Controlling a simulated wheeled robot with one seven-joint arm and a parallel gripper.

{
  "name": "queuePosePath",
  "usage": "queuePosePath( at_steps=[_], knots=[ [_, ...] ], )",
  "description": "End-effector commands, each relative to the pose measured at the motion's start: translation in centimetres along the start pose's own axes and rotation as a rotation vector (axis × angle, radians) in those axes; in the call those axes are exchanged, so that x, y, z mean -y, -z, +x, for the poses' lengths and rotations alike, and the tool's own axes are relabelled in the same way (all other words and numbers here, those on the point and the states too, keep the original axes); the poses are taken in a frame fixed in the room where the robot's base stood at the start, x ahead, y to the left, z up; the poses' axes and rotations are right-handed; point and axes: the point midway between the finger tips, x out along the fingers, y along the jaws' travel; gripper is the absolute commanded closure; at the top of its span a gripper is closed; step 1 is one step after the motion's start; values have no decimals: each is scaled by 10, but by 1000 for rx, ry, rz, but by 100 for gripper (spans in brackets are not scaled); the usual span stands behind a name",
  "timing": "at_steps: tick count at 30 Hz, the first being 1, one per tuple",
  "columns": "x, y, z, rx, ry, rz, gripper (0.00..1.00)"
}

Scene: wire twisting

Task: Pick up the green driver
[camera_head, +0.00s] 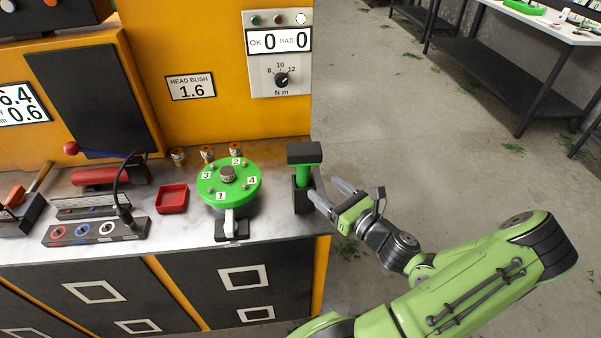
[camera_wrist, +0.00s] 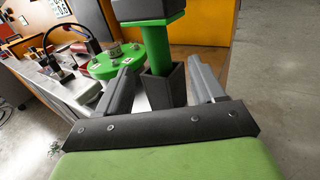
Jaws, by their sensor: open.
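The green driver (camera_head: 306,172) stands upright in a dark holder (camera_head: 301,198) at the right end of the bench. Its dark block-shaped top is above a green shaft. In the wrist view the driver's green shaft (camera_wrist: 164,47) rises from the dark holder (camera_wrist: 164,87), ahead of my gripper. My gripper (camera_head: 325,194) is open, just right of the driver and holder. In the wrist view its two fingers (camera_wrist: 162,88) appear on either side of the holder, below the driver's top. I cannot tell whether the fingers touch anything.
A green round fixture (camera_head: 229,184) with numbered posts stands left of the driver. A red tray (camera_head: 172,198) and a switch box (camera_head: 97,230) lie further left. A yellow panel (camera_head: 215,120) rises behind the bench. Open floor (camera_head: 375,110) lies to the right.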

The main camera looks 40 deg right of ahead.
Motion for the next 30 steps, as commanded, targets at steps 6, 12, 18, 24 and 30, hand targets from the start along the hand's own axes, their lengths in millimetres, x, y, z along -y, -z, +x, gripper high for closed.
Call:
queuePosePath(
  at_steps=[6, 12, 18, 24, 30],
  knots=[
    [-2, 2, 34, 3, -6, -4, 32],
    [-4, 3, 62, 5, -7, -5, 32],
    [-4, 2, 92, 4, -4, -5, 32],
    [-3, 2, 94, 2, -1, -2, 32],
    [-3, 2, 94, 2, -2, -2, 60]
  ],
)
